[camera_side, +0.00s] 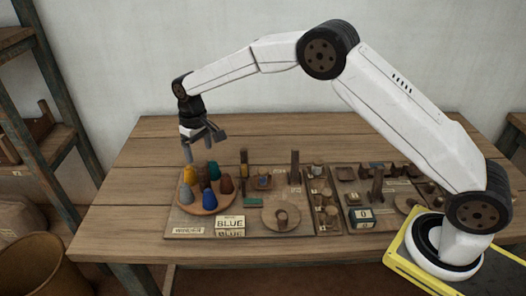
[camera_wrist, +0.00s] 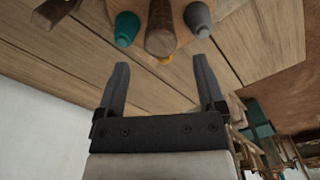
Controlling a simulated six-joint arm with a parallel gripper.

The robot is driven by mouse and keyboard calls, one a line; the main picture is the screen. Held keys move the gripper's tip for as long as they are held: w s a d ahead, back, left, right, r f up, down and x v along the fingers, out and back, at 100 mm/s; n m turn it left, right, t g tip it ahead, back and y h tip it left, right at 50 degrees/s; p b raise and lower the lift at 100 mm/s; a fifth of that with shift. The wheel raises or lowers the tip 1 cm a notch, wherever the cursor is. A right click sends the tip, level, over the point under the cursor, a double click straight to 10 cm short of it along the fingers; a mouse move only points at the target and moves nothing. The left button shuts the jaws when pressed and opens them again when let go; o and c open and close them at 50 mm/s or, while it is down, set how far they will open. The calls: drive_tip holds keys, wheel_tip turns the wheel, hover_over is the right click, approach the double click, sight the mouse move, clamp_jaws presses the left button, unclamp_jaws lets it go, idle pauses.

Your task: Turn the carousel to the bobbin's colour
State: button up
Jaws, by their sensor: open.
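The carousel (camera_side: 186,203) is a round wooden disc at the left of the board, carrying several coloured cones. A yellow cone (camera_side: 189,174), a teal cone (camera_side: 212,170), a brown cone (camera_side: 226,184) and a blue cone (camera_side: 209,198) show in the side view. A card reading BLUE (camera_side: 230,222) stands in front of it. My gripper (camera_side: 203,150) is open and empty above the back of the carousel, apart from the cones. In the wrist view, a teal cone (camera_wrist: 126,28), a brown cone (camera_wrist: 161,30) and a grey cone (camera_wrist: 199,18) lie beyond the open fingers (camera_wrist: 162,65). I cannot pick out the bobbin.
A round wooden plate with a peg (camera_side: 270,219) is right of the carousel. Upright posts (camera_side: 295,168) and small fixtures stand behind it. A second board with a blue-white box (camera_side: 362,217) lies further right. The table's left side (camera_side: 120,213) is clear.

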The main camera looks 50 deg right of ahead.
sight(201, 162)
drive_tip(key=shift+f, duration=2.15)
clamp_jaws()
